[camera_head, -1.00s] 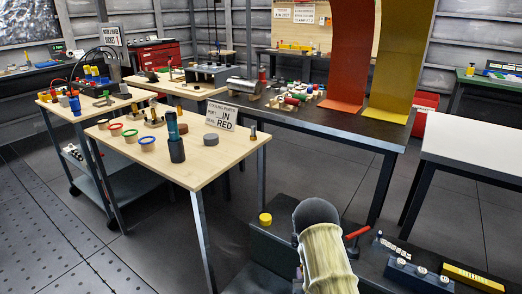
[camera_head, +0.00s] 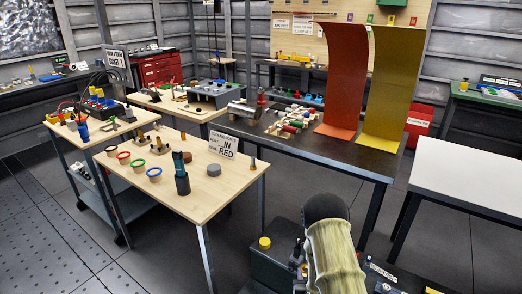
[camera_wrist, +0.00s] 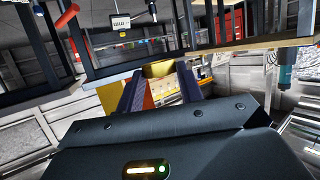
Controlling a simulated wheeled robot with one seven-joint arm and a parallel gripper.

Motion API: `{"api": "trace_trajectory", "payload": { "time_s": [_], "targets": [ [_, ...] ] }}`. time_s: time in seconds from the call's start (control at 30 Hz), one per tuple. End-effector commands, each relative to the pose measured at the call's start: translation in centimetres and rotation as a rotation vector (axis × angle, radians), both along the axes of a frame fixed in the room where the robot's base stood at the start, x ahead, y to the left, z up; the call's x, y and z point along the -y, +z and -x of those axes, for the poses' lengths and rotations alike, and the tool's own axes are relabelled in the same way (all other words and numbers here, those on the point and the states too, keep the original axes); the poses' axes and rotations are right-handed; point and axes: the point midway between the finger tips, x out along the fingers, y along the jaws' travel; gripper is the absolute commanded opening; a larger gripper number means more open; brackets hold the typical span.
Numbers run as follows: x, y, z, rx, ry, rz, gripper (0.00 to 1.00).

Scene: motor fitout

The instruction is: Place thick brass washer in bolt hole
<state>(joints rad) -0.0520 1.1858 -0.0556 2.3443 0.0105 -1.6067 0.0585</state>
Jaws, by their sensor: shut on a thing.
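In the wrist view, my gripper (camera_wrist: 157,84) has its two dark fingers closed on a brass-coloured piece, the thick brass washer (camera_wrist: 157,69), held at the fingertips. Only part of its face and edge shows, and it is clear of any surface I can make out. In the head view my arm rises at the bottom right and hides the gripper and washer. I cannot pick out the bolt hole in either view.
A wooden table (camera_head: 207,196) carries cups with coloured rims, a dark teal-topped bottle (camera_head: 181,174) and a sign (camera_head: 223,145). A dark table (camera_head: 330,151) bears red and yellow curved panels. A white-topped table (camera_head: 470,176) stands right. A low dark bench with a yellow cap (camera_head: 265,243) is close by.

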Motion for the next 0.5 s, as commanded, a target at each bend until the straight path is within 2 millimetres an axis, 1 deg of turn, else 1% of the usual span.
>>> {"api": "trace_trajectory", "payload": {
  "time_s": [0.03,0.2,0.33,0.4,0.5],
  "targets": [
    [0.0,2.1,0.1,0.001,0.001,0.000,0.07],
    [-0.1,5.4,0.4,0.001,0.002,-0.002,0.07],
    [-0.1,7.3,0.7,0.001,0.002,-0.002,0.07],
    [-0.1,7.9,0.8,0.001,0.001,-0.001,0.07],
    [-0.1,8.1,0.8,0.002,0.001,-0.001,0.07]
  ]
}}
